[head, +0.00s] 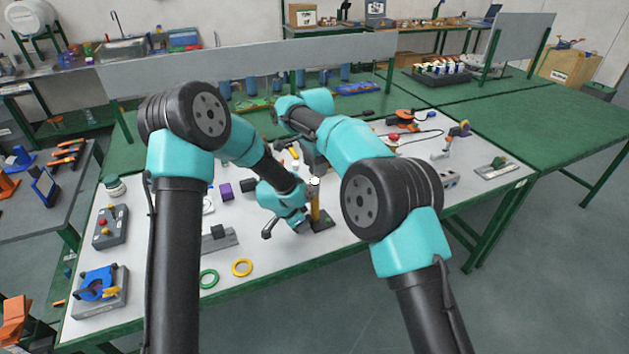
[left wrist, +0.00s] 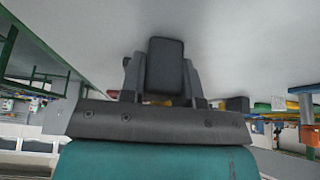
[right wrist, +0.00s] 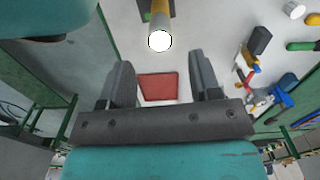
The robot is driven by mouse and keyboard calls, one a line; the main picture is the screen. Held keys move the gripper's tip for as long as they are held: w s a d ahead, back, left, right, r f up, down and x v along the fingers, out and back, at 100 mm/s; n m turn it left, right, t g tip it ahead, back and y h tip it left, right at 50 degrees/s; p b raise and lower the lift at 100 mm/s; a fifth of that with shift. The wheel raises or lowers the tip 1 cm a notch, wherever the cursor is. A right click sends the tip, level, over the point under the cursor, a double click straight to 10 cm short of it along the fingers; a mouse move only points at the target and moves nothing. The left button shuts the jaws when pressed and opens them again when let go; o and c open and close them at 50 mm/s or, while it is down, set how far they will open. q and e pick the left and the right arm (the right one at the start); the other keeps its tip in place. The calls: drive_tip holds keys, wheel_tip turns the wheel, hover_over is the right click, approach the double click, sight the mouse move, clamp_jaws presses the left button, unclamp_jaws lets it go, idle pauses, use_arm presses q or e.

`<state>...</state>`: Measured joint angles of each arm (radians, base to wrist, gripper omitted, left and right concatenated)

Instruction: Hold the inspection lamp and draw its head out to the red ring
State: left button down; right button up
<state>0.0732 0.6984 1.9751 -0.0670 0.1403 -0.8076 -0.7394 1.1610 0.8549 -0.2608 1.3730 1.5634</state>
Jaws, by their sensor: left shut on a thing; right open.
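The inspection lamp (head: 315,208) stands upright in the head view, a yellow tube with a pale round head (head: 315,181) at its top. My left gripper (head: 302,221) is low beside the tube and shut on it. In the left wrist view a dark block (left wrist: 165,65) fills the space between its fingers and hides the contact. My right gripper (head: 314,163) is above the lamp; its fingers (right wrist: 162,82) are open and empty in the right wrist view. The bright lamp head (right wrist: 160,40) is just beyond them, apart from both. I cannot see the red ring.
A green ring (head: 208,278) and a yellow ring (head: 242,267) lie near the front edge. A red square (right wrist: 158,87) lies on the white tabletop. My two arms are close together over the table.

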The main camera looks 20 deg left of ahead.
sight(315, 181)
drive_tip(key=shift+f, duration=3.35)
drive_tip(key=shift+c, duration=0.3)
drive_tip(key=c, duration=0.7)
drive_tip(key=shift+r, duration=0.15)
drive_tip(key=shift+r, duration=5.8)
drive_tip(key=shift+o, duration=1.4)
drive_tip(key=shift+r, duration=0.1)
drive_tip(key=o, duration=0.6)
